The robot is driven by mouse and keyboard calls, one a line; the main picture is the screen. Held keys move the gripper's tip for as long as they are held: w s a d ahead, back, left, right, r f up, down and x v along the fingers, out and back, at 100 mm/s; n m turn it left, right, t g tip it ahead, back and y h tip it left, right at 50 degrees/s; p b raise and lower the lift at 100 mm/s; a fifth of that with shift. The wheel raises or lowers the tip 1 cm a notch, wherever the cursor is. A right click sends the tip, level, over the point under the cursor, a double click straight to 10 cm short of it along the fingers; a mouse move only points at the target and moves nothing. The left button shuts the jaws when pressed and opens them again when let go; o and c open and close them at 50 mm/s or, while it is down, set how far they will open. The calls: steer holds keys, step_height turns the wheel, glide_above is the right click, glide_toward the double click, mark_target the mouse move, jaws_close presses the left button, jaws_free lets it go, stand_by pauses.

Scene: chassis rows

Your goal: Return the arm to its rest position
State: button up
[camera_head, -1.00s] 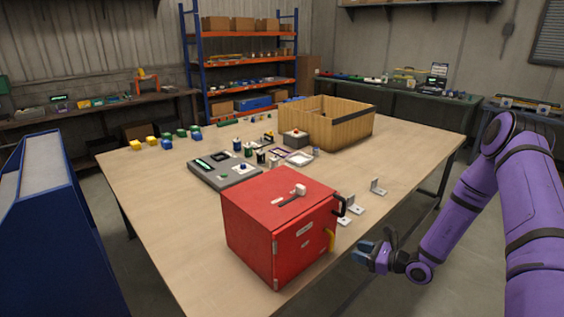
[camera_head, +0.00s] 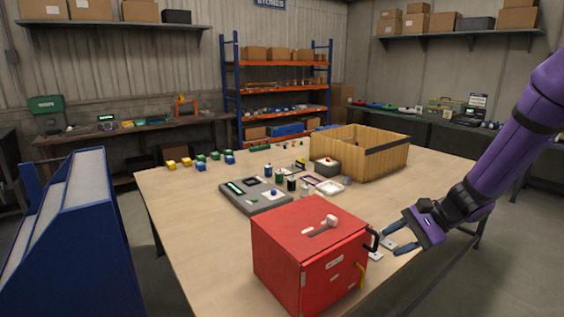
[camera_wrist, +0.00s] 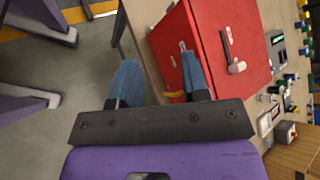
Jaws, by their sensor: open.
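My gripper (camera_head: 393,238) is at the right of the head view, beside the red box's handle side and over the table's right edge. Its two blue fingers are apart with nothing between them. In the wrist view the open fingers (camera_wrist: 158,82) point towards the red box and the table edge. My purple arm reaches in from the upper right. The red box (camera_head: 305,240) stands closed at the table's near edge, with a black handle and a yellow piece on its door side. It also shows in the wrist view (camera_wrist: 240,30).
A blue rack (camera_head: 75,240) stands at the left. Open floor lies right of the table.

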steer(key=s+d+r+n+t+h, duration=0.2)
steer(key=s+r+n+h, duration=0.3)
steer(key=s+r, duration=0.4)
steer(key=s+d+r+n+t+h, duration=0.2)
steer(key=s+r+n+h, duration=0.3)
steer(key=s+r, duration=0.5)
steer(key=shift+s+d+r+n+h, duration=0.15)
steer(key=shift+s+n+h, duration=0.3)
steer(key=shift+s, duration=1.8)
